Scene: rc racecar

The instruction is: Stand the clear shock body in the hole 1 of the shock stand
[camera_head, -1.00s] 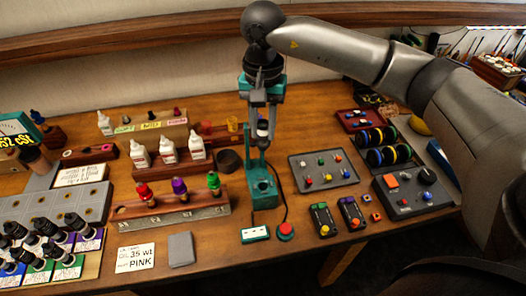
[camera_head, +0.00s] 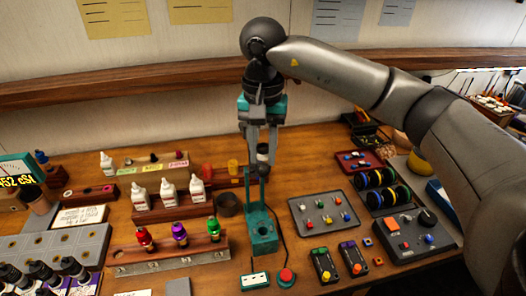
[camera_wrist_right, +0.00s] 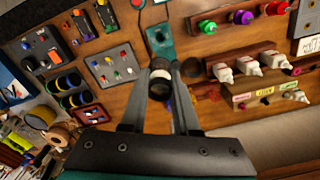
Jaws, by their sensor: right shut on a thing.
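My right gripper (camera_head: 262,155) is shut on a small cylindrical piece with a dark end and a pale band, which seems to be the clear shock body (camera_wrist_right: 160,85). The piece hangs above the table, behind the teal fixture in the head view. The wooden rail with numbered holes, which seems to be the shock stand (camera_head: 185,258), lies to the left and nearer. Red, purple and green-topped pieces stand in it. Its left end, by the lowest number, shows no standing piece. My left gripper is out of view.
A teal fixture (camera_head: 262,232) with a post stands just below the gripper. White bottles (camera_head: 168,194) and a dark round cup (camera_head: 229,204) are to its left. A grey tray of colored parts (camera_head: 322,213) and a control box (camera_head: 408,237) are to the right.

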